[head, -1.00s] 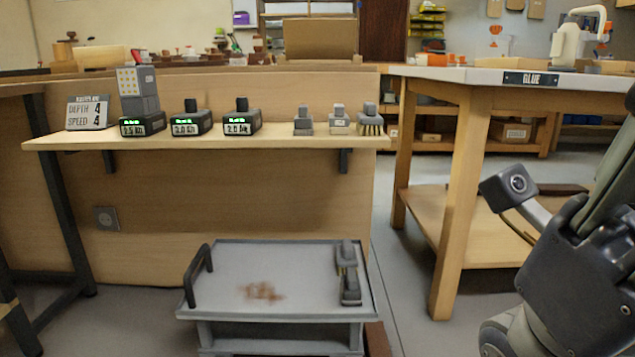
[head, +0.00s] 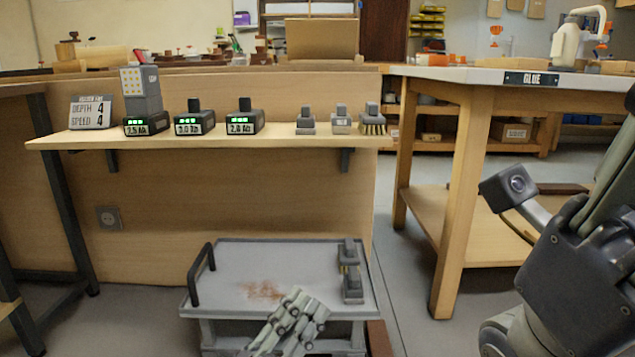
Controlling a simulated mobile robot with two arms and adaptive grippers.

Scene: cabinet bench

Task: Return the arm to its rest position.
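My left gripper (head: 300,308) reaches in from the bottom edge, in front of and partly over the front rim of the grey cart (head: 225,262). Its grey-green fingers point up and to the right and lie near each other. I see nothing held in it, but I cannot tell whether it is open or shut. My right arm stands at the right edge, folded, with a small camera on a bracket. Its gripper fingers are not visible.
The cart carries a brown patch (head: 262,291) and a grey tool (head: 351,280). Above it, a wooden shelf (head: 210,139) holds batteries with green lights, a sign (head: 91,112) and small brushes (head: 372,119). A table labelled GLUE (head: 530,79) stands at right.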

